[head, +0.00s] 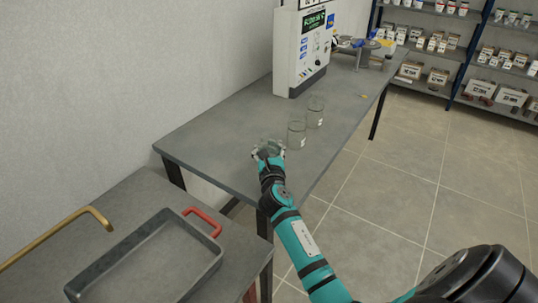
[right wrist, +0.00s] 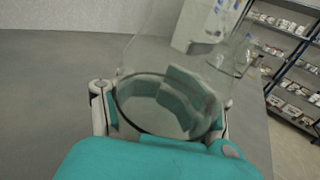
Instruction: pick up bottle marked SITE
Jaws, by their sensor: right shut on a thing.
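My right gripper (head: 268,152) is at the near part of the long grey table, shut on a clear glass vessel. In the right wrist view the vessel (right wrist: 150,112) stands between the two fingers, with teal parts showing through the glass. No SITE mark can be read on it. Two more clear glass vessels stand on the table just beyond the gripper, a nearer one (head: 297,136) and a farther one (head: 315,112). Each seems to bear a small pale label, too small to read. My left gripper is not in view.
A white machine with a display (head: 302,48) stands at the table's back edge. The long table (head: 215,140) is clear left of the vessels. A grey tray with red handle (head: 150,262) and a brass rod (head: 50,238) are at lower left. Stocked shelves (head: 460,55) stand far right.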

